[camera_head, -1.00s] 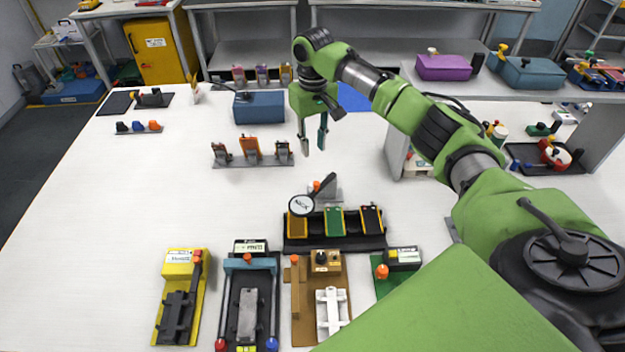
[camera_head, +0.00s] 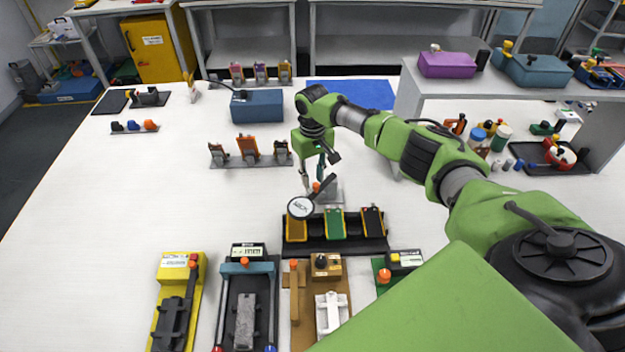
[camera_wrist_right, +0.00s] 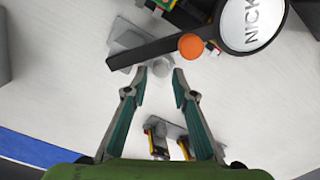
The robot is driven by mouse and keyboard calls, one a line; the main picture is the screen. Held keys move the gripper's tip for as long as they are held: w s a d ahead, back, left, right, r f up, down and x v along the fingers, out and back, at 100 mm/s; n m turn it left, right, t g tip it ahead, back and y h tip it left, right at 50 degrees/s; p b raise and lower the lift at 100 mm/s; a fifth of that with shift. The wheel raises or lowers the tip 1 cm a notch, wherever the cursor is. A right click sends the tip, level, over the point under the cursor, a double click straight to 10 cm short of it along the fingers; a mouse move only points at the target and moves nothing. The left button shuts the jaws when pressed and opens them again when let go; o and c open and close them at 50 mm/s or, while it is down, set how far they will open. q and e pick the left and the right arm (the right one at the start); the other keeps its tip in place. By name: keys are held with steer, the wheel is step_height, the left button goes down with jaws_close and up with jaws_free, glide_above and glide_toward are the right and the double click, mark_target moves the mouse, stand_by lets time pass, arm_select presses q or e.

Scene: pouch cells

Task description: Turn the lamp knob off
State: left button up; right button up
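The lamp has a round white head (camera_head: 301,207) with dark lettering, a black arm and a grey base plate (camera_head: 333,193). It stands behind the black rack on the white table. An orange knob (camera_head: 316,186) sits by its arm; in the right wrist view the orange knob (camera_wrist_right: 190,46) lies just ahead and right of my fingertips. My right gripper (camera_head: 314,181) is open and points down over the lamp. In the right wrist view a small grey round part (camera_wrist_right: 160,68) shows between the open fingertips (camera_wrist_right: 160,80). Whether they touch it I cannot tell. My left gripper is not in view.
The black rack (camera_head: 290,246) with several coloured cells stands just in front of the lamp. Several fixtures line the near edge, including a yellow one (camera_head: 190,285). A blue box (camera_head: 258,107) and a grey clip strip (camera_head: 249,163) stand behind.

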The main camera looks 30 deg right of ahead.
steer(key=shift+f, duration=1.25)
jaws_close()
